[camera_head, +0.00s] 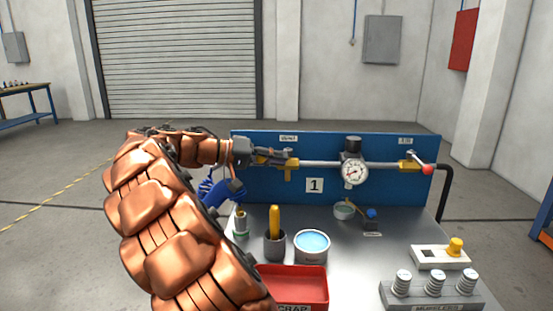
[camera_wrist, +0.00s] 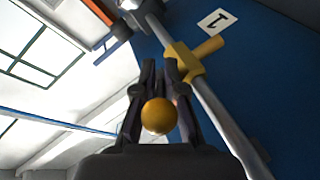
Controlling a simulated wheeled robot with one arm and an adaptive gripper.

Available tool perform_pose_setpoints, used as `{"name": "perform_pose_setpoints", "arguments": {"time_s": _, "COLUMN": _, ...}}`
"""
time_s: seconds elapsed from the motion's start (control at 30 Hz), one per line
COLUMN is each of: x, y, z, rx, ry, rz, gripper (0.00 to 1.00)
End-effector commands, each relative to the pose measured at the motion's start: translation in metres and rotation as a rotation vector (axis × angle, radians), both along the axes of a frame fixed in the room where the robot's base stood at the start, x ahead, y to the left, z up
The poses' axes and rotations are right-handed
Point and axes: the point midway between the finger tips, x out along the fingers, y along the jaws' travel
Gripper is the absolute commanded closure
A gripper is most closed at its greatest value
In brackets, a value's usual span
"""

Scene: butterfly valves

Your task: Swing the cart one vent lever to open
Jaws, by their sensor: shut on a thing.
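A blue panel (camera_head: 225,148) marked 1 stands at the back of the cart and carries a grey pipe (camera_head: 320,163). A yellow valve body (camera_head: 288,173) sits at the pipe's left end; it also shows in the wrist view (camera_wrist: 187,62). My gripper (camera_head: 284,157) is at this left valve, shut on a yellow ball knob (camera_wrist: 158,117) that lies between its fingers (camera_wrist: 160,68). The lever arm is mostly hidden by the gripper. A second yellow valve (camera_head: 409,166) at the right end has a lever with a red knob (camera_head: 428,170). The small labels above both valves are too small to read surely.
A pressure gauge (camera_head: 354,172) sits mid-pipe. The cart top (camera_head: 356,253) holds a red scrap bin (camera_head: 297,284), a tin of blue liquid (camera_head: 312,246), a dark cup with a yellow handle (camera_head: 275,245) and a rack of mufflers (camera_head: 432,288). A dark rail (camera_head: 446,192) stands at right.

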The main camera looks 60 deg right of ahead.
Motion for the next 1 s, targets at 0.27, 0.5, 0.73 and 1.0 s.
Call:
{"name": "perform_pose_setpoints", "arguments": {"time_s": 0.27, "x": 0.0, "y": -0.0007, "z": 0.001, "rx": -0.003, "ry": 0.001, "rz": 0.002, "gripper": 0.83}}
{"name": "perform_pose_setpoints", "arguments": {"time_s": 0.5, "x": 0.0, "y": -0.0006, "z": 0.0004, "rx": -0.001, "ry": 0.0, "rz": 0.002, "gripper": 0.64}}
{"name": "perform_pose_setpoints", "arguments": {"time_s": 0.73, "x": -0.0001, "y": -0.0008, "z": 0.0, "rx": -0.001, "ry": 0.0, "rz": 0.001, "gripper": 0.64}}
{"name": "perform_pose_setpoints", "arguments": {"time_s": 1.0, "x": 0.0039, "y": 0.0029, "z": 0.0013, "rx": -0.001, "ry": 0.0, "rz": 0.001, "gripper": 0.64}}
